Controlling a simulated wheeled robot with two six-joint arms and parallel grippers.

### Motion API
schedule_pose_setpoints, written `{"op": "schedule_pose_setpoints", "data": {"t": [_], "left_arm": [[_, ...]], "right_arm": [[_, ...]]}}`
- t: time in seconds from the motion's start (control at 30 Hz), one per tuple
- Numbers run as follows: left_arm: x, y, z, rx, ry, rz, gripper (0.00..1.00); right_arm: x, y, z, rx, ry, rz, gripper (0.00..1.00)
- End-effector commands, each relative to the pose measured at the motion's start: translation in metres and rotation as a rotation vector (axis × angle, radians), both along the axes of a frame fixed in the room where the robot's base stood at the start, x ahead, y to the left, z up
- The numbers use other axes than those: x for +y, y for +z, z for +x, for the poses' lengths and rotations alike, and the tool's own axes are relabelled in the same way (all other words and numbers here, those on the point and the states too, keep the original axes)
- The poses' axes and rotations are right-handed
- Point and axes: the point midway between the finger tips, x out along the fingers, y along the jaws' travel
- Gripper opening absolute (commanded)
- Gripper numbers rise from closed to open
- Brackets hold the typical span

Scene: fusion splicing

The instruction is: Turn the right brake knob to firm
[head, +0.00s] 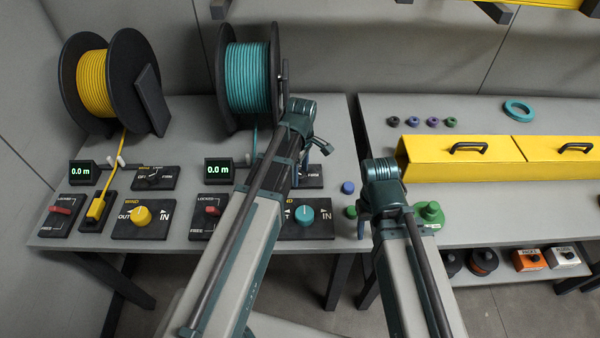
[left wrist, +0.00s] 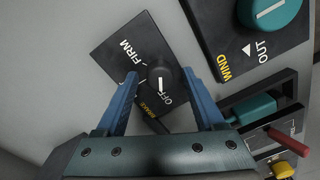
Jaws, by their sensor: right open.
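The right brake panel (head: 312,176), black with a FIRM label, is mostly hidden behind my left arm in the head view. In the left wrist view the panel (left wrist: 112,48) shows FIRM, OFF and BRAKE labels. Its black brake knob (left wrist: 166,84) has a white pointer line, which lies towards the OFF label rather than FIRM. My left gripper (head: 308,160) is over this panel. Its blue fingers (left wrist: 160,76) are apart on both sides of the knob, with gaps visible. My right gripper (head: 381,190) is over the right table's left edge, open, its fingertips hidden.
The right wind panel with its teal knob (head: 304,214) lies just in front of the brake panel. A teal cable spool (head: 249,78) stands behind. A green object (head: 430,213) is close beside my right gripper. A yellow cover (head: 450,165) lies behind it.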

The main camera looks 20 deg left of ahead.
Motion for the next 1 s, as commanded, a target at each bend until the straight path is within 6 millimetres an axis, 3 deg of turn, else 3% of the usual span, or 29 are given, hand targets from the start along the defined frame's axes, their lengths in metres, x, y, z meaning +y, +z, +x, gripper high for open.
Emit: {"op": "schedule_pose_setpoints", "data": {"t": [0.07,0.37,0.73,1.0], "left_arm": [[0.0,0.0001,0.0,0.0,0.0,0.0,0.55],[0.0,0.0,0.0,0.0,0.0,0.0,0.01],[-0.0002,0.0,0.0,0.0,-0.041,0.0,0.0],[-0.0005,0.0,0.0,0.0,-0.221,0.0,0.0]], "right_arm": [[0.0,0.0001,0.0,0.0,0.0,0.0,0.5],[0.0,0.0,0.0,0.0,0.0,0.0,0.5],[0.0,0.0,0.0,0.0,0.0,0.0,0.5],[0.0,0.0,0.0,0.0,0.0,0.0,0.5]]}}
